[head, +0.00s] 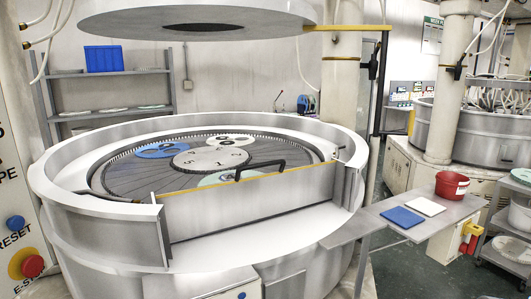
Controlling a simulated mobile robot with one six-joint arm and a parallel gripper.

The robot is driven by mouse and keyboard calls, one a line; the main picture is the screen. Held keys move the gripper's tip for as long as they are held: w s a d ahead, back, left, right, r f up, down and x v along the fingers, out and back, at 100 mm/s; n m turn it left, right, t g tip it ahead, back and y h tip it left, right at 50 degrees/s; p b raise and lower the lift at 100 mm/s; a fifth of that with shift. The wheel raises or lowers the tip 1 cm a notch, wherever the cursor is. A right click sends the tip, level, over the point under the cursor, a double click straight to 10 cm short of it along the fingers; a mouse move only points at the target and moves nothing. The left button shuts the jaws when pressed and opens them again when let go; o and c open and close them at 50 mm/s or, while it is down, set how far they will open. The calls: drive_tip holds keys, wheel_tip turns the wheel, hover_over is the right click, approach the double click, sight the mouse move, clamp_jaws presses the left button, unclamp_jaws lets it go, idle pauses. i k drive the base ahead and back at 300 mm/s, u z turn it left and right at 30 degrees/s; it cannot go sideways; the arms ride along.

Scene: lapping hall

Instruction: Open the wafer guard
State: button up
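The wafer guard appears to be the flat grey metal panel (250,206) across the gap in the front wall of the round white tub (70,185). It stands upright, with a yellow strip along its top edge. A black bar handle (260,167) shows at the top edge, near the middle. Behind the panel lies a toothed lapping plate (125,185) with a blue carrier (162,151), pale round carriers (231,139) and a numbered grey disc (212,158). My gripper is not in view.
A large round upper plate (200,18) hangs above the tub. A side table (435,228) at right holds a blue pad (402,217), a white pad (425,206) and a red bucket (452,185). A control panel with buttons (25,262) stands at left. Green floor shows at right.

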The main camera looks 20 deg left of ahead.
sight(194, 214)
drive_tip(key=u, duration=0.6)
drive_tip(key=i, duration=1.05)
drive_tip(key=u, duration=0.5)
drive_tip(key=k, duration=0.9)
drive_tip(key=u, duration=0.2)
drive_tip(key=i, duration=0.9)
drive_tip(key=z, duration=0.1)
